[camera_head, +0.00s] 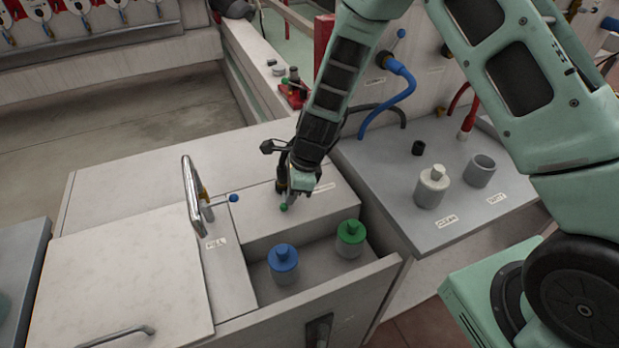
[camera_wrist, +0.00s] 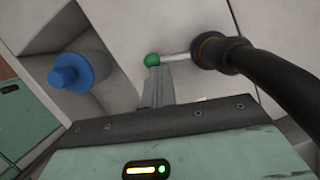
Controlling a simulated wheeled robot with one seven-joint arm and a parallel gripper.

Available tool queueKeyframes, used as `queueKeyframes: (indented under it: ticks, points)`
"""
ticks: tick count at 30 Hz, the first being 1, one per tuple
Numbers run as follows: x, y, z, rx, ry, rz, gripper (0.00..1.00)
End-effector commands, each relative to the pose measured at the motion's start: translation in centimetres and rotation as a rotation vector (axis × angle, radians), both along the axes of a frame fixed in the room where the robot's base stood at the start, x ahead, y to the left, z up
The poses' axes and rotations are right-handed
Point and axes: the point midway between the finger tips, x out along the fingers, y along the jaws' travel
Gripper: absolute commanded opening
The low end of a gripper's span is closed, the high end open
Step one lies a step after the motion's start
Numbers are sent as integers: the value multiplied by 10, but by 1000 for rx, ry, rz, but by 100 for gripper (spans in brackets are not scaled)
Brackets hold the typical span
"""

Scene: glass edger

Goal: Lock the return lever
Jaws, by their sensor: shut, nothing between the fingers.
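A lever with a green ball knob (camera_head: 284,207) is at the top of the pale raised block, beside a small label that I cannot read. In the wrist view its knob (camera_wrist: 152,60) sits on a short metal rod (camera_wrist: 177,56) that runs right to a dark round fitting with a brass ring (camera_wrist: 212,50). My gripper (camera_head: 291,196) is shut and empty, pointing down over the block. In the wrist view its closed fingertips (camera_wrist: 156,78) are right at the knob; I cannot tell whether they touch it. My gripper hides part of the lever's fitting in the head view.
A blue-capped bottle (camera_head: 283,264) and a green-capped bottle (camera_head: 350,238) stand in the recess in front.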

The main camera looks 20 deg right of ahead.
Motion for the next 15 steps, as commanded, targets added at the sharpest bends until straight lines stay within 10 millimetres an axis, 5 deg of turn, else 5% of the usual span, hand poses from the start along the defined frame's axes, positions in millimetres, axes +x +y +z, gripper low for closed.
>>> queueKeyframes:
  ticks: [15]
  points:
    - [-1,12,0,1,3,5,0]
